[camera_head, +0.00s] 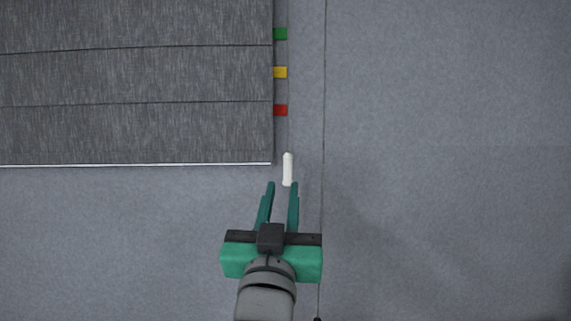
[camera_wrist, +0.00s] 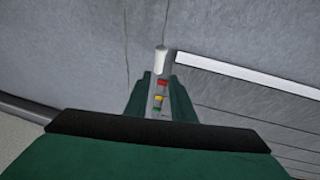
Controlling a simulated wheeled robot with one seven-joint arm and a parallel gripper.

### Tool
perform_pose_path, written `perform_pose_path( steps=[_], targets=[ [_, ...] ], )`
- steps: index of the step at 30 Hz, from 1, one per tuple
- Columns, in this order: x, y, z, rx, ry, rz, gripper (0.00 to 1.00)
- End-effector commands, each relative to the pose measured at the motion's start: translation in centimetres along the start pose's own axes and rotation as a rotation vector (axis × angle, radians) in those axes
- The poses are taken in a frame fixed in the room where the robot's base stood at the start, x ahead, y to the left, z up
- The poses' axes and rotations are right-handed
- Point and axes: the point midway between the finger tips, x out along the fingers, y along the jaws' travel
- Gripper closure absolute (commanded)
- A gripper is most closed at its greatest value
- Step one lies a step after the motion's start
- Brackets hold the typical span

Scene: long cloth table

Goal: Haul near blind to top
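A dark grey folded blind (camera_head: 140,85) fills the upper left of the head view, with a white bottom bar (camera_head: 140,164). It also shows at the right of the wrist view (camera_wrist: 260,100). A short white pull piece (camera_head: 288,169) hangs just right of the blind's lower corner and appears in the wrist view (camera_wrist: 160,60). My gripper (camera_head: 282,185) is open, its two green fingers pointing at the white piece. The piece's lower end is near the right fingertip; I cannot tell whether they touch.
Green (camera_head: 280,34), yellow (camera_head: 280,72) and red (camera_head: 280,110) markers line the blind's right edge. A thin dark line (camera_head: 324,120) runs vertically right of them. The grey surface further right is clear.

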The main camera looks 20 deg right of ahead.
Motion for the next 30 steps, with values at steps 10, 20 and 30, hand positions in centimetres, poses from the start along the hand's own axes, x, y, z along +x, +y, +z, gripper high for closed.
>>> perform_pose_path(
  steps=[10,20,30],
  targets=[
    [4.7,0.2,0.0,-0.001,-0.002,0.002,0.78],
    [9.5,0.1,0.0,0.0,0.0,0.001,0.78],
    [10.7,0.1,0.0,0.0,0.001,0.0,0.78]
  ],
)
